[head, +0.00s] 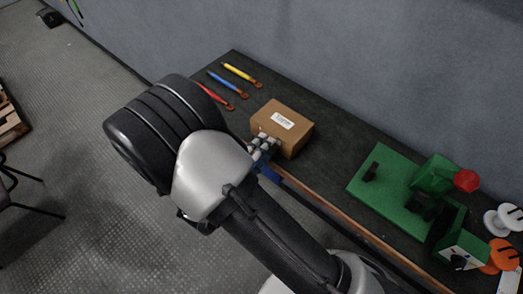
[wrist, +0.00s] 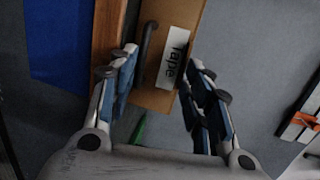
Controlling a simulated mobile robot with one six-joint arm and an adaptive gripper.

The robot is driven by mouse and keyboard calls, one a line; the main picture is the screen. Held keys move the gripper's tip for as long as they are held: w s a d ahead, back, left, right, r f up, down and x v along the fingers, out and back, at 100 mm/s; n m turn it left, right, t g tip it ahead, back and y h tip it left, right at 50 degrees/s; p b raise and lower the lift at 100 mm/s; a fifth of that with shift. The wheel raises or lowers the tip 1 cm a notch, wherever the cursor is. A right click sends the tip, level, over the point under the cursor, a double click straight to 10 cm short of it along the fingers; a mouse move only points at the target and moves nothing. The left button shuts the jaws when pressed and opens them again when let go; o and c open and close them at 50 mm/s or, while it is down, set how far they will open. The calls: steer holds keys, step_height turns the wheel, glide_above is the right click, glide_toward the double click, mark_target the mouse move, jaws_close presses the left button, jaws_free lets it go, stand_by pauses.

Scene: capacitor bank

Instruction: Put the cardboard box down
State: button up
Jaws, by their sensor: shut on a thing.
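The cardboard box (head: 273,113), brown with a white label on top, is over the dark workbench in the head view. My gripper (head: 263,146) reaches it from the bench's front edge, with its fingers against the near left side of the box. The head view does not show clearly whether the box's underside touches the bench. In the wrist view, my gripper (wrist: 160,82) has its fingers apart on either side of a brown panel (wrist: 154,98) with a dark curved bar and a white label reading "Tape". I cannot tell whether this panel is a face of the box.
The workbench (head: 332,152) is bare right of the box, up to a green plate (head: 390,205) carrying a green device with a red knob. Red, blue and yellow tools (head: 228,83) lie to the left. White and orange spools (head: 502,254) stand at the right. A wall runs behind.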

steer(key=o, duration=1)
steer(key=p+v, duration=0.2)
steer(key=v, duration=1)
steer(key=w+a+r+n+g+y, duration=0.1)
steer(key=w+a+r+n+y, duration=0.15)
steer(key=w, duration=0.25)
steer(key=w+a+r+n+g+y, duration=0.2)
steer(key=w+r+y, duration=0.1)
steer(key=w+y, duration=0.15)
step_height(320, 180, up, 10)
steer(key=w+d+n+g+y, duration=0.1)
steer(key=n+g+y, duration=0.1)
steer(key=n+y, duration=0.4)
steer(key=s+d+r+n+g, duration=0.1)
steer(key=s+d+r+n, duration=0.6)
steer(key=d, duration=0.3)
steer(key=s+d+n+g+h, duration=0.1)
steer(key=s+d+n, duration=0.1)
steer(key=s+d, duration=0.2)
steer(key=s+d+n+g+h, duration=0.1)
steer(key=s+d+n+h, duration=0.1)
steer(key=s+d, duration=0.2)
steer(key=s+d+f+n+g+h, duration=0.1)
steer(key=s+d+n+h, duration=0.1)
steer(key=s+d, duration=0.3)
steer(key=shift+s+d+n, duration=0.1)
steer(key=shift+d+n, duration=0.25)
steer(key=shift+d, duration=1)
